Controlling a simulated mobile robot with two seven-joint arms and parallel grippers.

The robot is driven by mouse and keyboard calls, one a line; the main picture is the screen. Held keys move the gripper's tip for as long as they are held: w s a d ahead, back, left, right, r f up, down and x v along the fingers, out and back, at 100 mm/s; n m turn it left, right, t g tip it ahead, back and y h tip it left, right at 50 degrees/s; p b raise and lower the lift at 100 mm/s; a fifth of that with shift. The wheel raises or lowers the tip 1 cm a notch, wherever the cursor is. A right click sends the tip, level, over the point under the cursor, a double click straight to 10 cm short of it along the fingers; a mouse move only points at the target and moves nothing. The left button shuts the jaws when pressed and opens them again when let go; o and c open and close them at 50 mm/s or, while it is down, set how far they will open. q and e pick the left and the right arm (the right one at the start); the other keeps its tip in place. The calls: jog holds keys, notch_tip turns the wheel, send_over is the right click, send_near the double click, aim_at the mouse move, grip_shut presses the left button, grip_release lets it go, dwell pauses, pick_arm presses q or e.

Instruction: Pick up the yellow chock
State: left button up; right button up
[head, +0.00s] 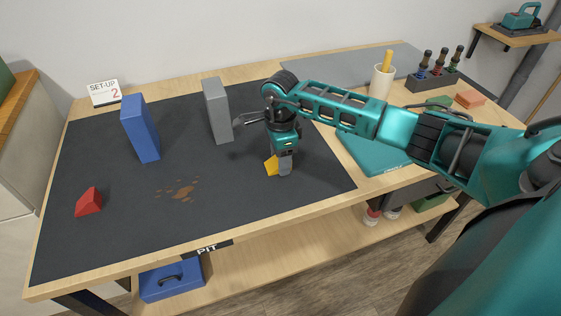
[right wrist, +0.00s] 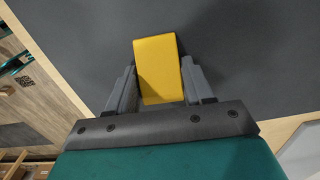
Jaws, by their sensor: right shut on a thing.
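The yellow chock (head: 271,166) is at the right part of the dark mat, partly hidden behind my right gripper (head: 284,172). In the right wrist view the yellow chock (right wrist: 160,70) sits between the two grey fingers of my right gripper (right wrist: 160,85), which are shut on it. I cannot tell whether the chock touches the mat or is slightly above it. My left gripper is not in view.
The dark mat (head: 110,240) also holds a red chock (head: 89,202), a blue block (head: 140,128), a grey block (head: 217,110) and a brown stain (head: 180,190). A teal mat (head: 372,157) lies to the right. The mat's front middle is clear.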

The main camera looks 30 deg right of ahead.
jog(key=c, duration=0.4)
jog(key=shift+o, duration=0.2)
jog(key=shift+r, duration=0.15)
